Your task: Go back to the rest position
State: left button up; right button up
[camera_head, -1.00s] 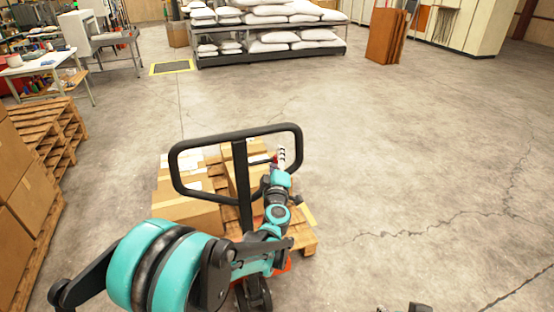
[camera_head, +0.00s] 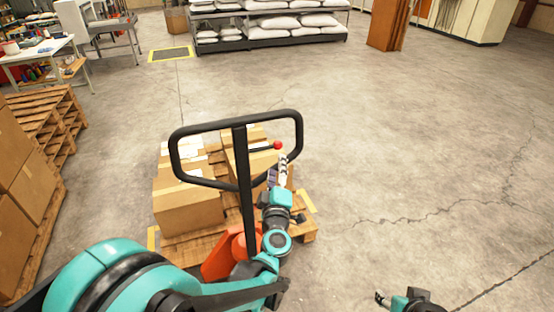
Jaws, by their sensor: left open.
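My left arm comes in from the lower left, with teal and black links. Its left gripper (camera_head: 282,165) is open and empty, in front of the right part of a black pallet jack handle (camera_head: 238,122). I cannot tell whether it touches the handle. My right gripper (camera_head: 381,298) shows only in part at the bottom edge, right of centre, low over the floor; its jaws are too small to read.
Cardboard boxes (camera_head: 188,207) sit on a wooden pallet (camera_head: 190,251) around the pallet jack. More pallets (camera_head: 50,120) and boxes line the left. Shelves with white sacks (camera_head: 277,33) stand at the back. The concrete floor (camera_head: 430,140) on the right is clear.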

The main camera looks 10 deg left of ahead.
pick_arm(q)
jog(key=shift+s+d, duration=0.1)
jog(key=shift+s, duration=0.2)
